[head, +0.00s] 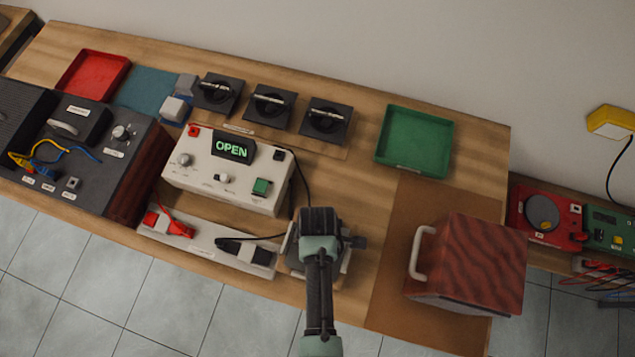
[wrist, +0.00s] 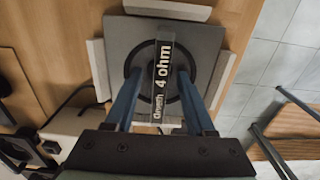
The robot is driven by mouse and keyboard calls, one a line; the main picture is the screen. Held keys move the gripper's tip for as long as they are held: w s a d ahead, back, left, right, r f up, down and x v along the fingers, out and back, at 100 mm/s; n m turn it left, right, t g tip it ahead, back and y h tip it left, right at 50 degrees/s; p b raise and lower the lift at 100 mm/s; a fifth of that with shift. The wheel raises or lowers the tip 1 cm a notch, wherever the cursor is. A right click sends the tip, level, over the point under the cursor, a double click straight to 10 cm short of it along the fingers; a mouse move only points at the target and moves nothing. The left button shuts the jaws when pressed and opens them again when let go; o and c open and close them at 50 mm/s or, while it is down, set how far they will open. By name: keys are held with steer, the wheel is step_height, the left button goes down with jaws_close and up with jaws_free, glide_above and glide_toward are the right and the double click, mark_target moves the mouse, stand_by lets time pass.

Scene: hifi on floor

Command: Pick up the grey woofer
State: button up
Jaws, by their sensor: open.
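In the wrist view, a grey square woofer plate (wrist: 120,40) with a dark round centre lies below my gripper. A dark raised bar marked "4 ohm" (wrist: 163,70) crosses its middle. My gripper (wrist: 159,78) is open, with one blue finger on each side of the bar and a gap on both sides. Pale strips stand around the plate's edges. In the head view, my gripper (head: 318,240) covers most of this woofer near the front edge of the bench. Three black square units with bars, one of them the middle unit (head: 269,107), stand in a row at the back.
A beige box reading "OPEN" (head: 228,172) stands left of my gripper, with a pale tray (head: 205,245) before it. A wood-grain box with a handle (head: 468,262) stands to the right. A green tray (head: 414,138) and red tray (head: 93,75) lie at the back.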

jaws_close()
stand_by(1.3)
